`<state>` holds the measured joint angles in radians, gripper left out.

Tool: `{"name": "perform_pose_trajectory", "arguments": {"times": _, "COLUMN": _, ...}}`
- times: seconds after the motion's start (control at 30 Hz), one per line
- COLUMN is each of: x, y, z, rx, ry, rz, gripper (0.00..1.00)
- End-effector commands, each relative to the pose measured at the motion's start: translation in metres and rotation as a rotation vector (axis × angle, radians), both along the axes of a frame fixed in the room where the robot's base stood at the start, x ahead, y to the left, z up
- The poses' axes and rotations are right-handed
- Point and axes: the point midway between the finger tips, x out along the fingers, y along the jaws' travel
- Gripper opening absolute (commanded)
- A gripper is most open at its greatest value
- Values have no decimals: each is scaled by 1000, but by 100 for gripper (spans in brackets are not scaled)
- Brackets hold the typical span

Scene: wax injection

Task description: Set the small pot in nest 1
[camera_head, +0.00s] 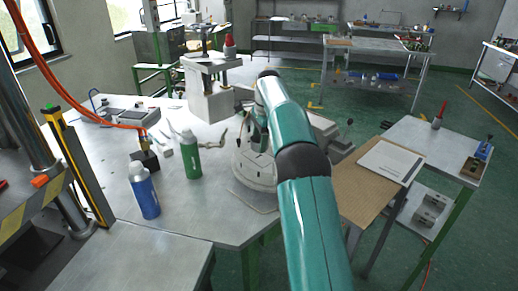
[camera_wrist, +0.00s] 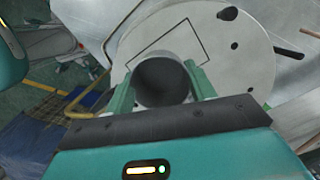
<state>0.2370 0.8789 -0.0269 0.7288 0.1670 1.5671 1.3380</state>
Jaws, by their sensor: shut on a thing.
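My gripper (camera_wrist: 162,84) is shut on the small pot (camera_wrist: 162,76), a dark grey round vessel with one green finger on each side. The pot is over a pale round plate (camera_wrist: 238,62). A thin black square outline on the plate lies around and behind the pot. I cannot tell whether the pot touches the plate. No readable nest number shows. In the head view the round plate (camera_head: 256,178) is on the metal table, and my arm hides part of it and the pot.
A green bottle (camera_head: 190,156) and a blue bottle (camera_head: 144,192) stand left of the plate. A grey press-like machine (camera_head: 208,95) stands behind. A side table (camera_head: 440,143) with a white sheet (camera_head: 391,161) is at the right. Bare metal tabletop (camera_head: 215,215) shows in front.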

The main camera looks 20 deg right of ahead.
Motion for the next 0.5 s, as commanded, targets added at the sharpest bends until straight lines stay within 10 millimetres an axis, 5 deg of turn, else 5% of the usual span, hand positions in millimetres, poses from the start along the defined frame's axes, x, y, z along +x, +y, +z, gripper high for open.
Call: {"name": "perform_pose_trajectory", "arguments": {"times": 0.5, "x": 7, "y": -2, "z": -39, "rx": 0, "ry": 0, "rz": 0, "gripper": 27}}
